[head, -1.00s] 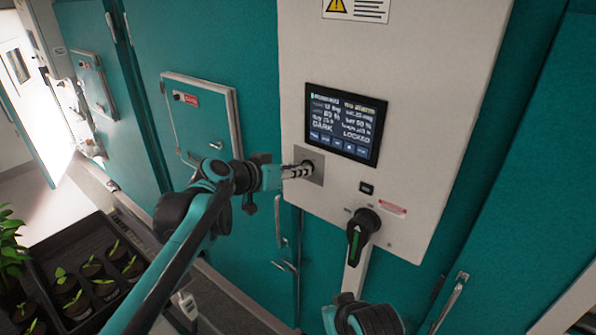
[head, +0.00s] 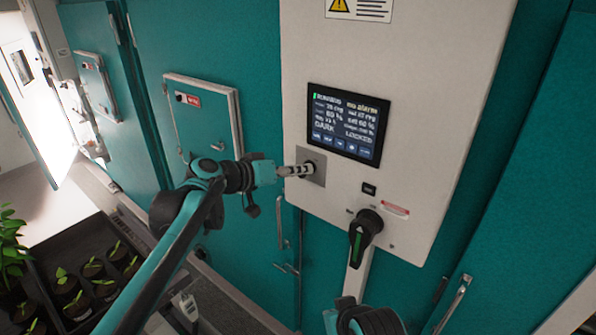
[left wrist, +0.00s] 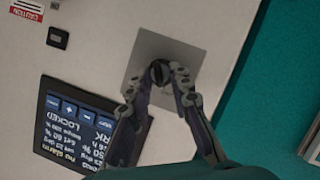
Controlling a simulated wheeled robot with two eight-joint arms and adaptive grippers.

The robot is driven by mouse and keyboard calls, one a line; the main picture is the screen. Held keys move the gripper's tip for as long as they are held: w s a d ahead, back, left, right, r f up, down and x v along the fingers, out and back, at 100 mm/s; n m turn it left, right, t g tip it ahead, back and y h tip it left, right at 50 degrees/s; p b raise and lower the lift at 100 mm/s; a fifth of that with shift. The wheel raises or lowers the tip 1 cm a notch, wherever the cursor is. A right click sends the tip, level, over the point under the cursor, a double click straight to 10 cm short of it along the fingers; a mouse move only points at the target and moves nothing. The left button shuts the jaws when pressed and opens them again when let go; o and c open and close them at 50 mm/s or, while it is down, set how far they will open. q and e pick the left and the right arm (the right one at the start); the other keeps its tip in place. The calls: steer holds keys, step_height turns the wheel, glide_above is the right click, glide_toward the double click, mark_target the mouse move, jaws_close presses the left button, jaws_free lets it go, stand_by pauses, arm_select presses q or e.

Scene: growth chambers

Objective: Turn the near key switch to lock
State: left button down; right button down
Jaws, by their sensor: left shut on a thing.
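The near key switch (left wrist: 158,70) is a dark round knob on a square grey metal plate (head: 318,178), left of and below the screen on the white control cabinet. In the left wrist view the plate (left wrist: 160,45) surrounds the switch. My left gripper (head: 304,169) reaches it from the left. In the left wrist view the fingertips (left wrist: 158,78) close around the switch from both sides. The fingers hide part of it, and I cannot read its angle. The cabinet screen (head: 345,122) shows "LOCKED" and "DARK".
A black rotary handle (head: 363,232) with a green mark juts out below right of the screen. A small black rectangle (head: 369,189) sits above it. A teal hatch (head: 203,115) is on the left wall. A black tray (head: 45,255) of seedlings stands at lower left.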

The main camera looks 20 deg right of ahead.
arm_select(q)
steer(key=c, duration=1.7)
jaws_free()
steer(key=v, duration=1.2)
steer(key=shift+f, duration=0.1)
steer(key=s+a+f+n+y+b, duration=0.2)
steer(key=s+a+f+y+b, duration=0.2)
steer(key=f, duration=1.3)
steer(key=s+a+f+n+y+b, duration=0.2)
steer(key=s+a+f+y+b, duration=0.2)
steer(key=s+a+f+b, duration=0.6)
steer(key=s+a+f+n+t+y+b, duration=0.1)
steer(key=s+a+f+y+b, duration=0.3)
steer(key=f, duration=2)
steer(key=s+a+n+b, duration=0.1)
steer(key=s+a+b, duration=0.2)
steer(key=a+b, duration=0.3)
steer(key=shift+a+f+y+b, duration=0.2)
steer(key=shift+y+b, duration=0.2)
steer(key=shift+b, duration=0.5)
